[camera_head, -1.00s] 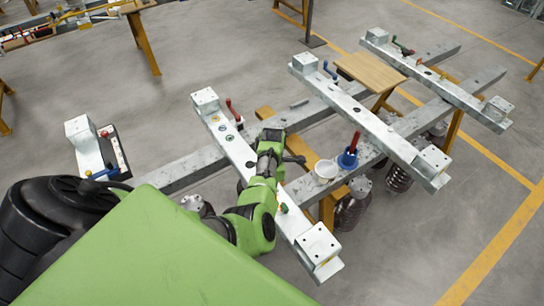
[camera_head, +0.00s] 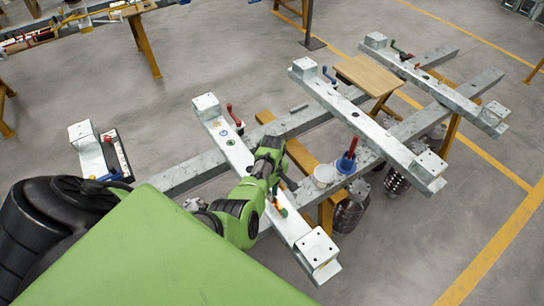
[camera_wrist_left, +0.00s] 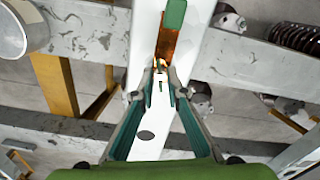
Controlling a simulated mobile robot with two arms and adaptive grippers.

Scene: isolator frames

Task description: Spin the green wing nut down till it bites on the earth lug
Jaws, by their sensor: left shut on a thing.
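My left gripper (camera_head: 275,192) is over the near half of the middle white beam (camera_head: 240,156). In the left wrist view its fingers (camera_wrist_left: 160,70) close on a small brass-coloured piece at the near end of a copper-orange strip (camera_wrist_left: 166,42) on the beam, perhaps the earth lug. A green part (camera_wrist_left: 175,14) lies at the strip's far end, beyond the fingertips. It also shows as a green spot (camera_head: 284,212) in the head view. I cannot tell whether this or the gripped piece is the wing nut. My right gripper is not seen.
A white cup (camera_head: 324,175) and a blue holder with a red handle (camera_head: 347,162) stand right of the gripper. A red lever (camera_head: 233,115) rises farther along the beam. Parallel beams lie to the right, and open floor surrounds the frame.

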